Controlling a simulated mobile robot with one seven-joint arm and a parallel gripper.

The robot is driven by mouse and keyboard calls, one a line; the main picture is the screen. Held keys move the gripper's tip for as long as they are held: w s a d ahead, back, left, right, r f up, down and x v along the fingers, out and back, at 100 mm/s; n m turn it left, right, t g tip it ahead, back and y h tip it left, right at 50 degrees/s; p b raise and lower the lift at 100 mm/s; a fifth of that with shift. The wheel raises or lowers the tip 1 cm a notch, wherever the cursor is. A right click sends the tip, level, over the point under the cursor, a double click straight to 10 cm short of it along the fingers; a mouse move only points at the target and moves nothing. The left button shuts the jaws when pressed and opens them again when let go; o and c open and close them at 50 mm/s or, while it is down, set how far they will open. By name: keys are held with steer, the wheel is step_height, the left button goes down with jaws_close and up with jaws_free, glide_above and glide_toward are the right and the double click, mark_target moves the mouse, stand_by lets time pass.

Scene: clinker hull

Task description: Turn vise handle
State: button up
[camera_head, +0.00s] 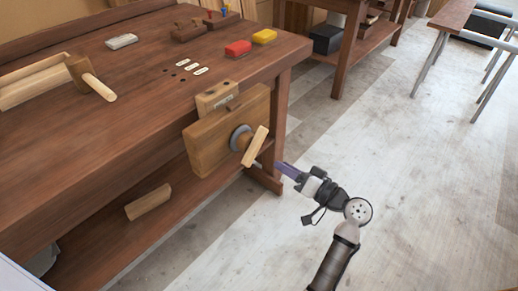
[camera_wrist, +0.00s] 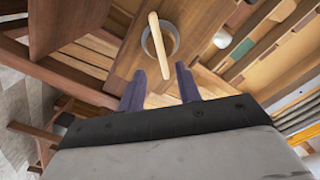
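The vise (camera_head: 215,138) is a wooden block on the front corner of the workbench, with a round grey metal collar (camera_head: 240,138). Its handle (camera_head: 256,146) is a pale wooden bar, tilted in the head view. In the wrist view the handle (camera_wrist: 159,47) runs nearly upright across the collar, ahead of my gripper. My gripper (camera_head: 280,166) is just right of and below the handle in the head view. Its two purple fingers (camera_wrist: 160,84) stand apart in the wrist view, with the handle's lower end between their tips in the picture. I cannot tell whether they touch it.
The workbench (camera_head: 120,75) carries a red block (camera_head: 238,48), a yellow block (camera_head: 264,37) and a second wooden clamp (camera_head: 75,75). A loose wood block (camera_head: 147,202) lies on the lower shelf.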

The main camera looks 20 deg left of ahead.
mark_target(258, 151)
steer(key=p+x, duration=0.2)
steer(key=x, duration=0.8)
steer(key=shift+c, duration=0.2)
jaws_close()
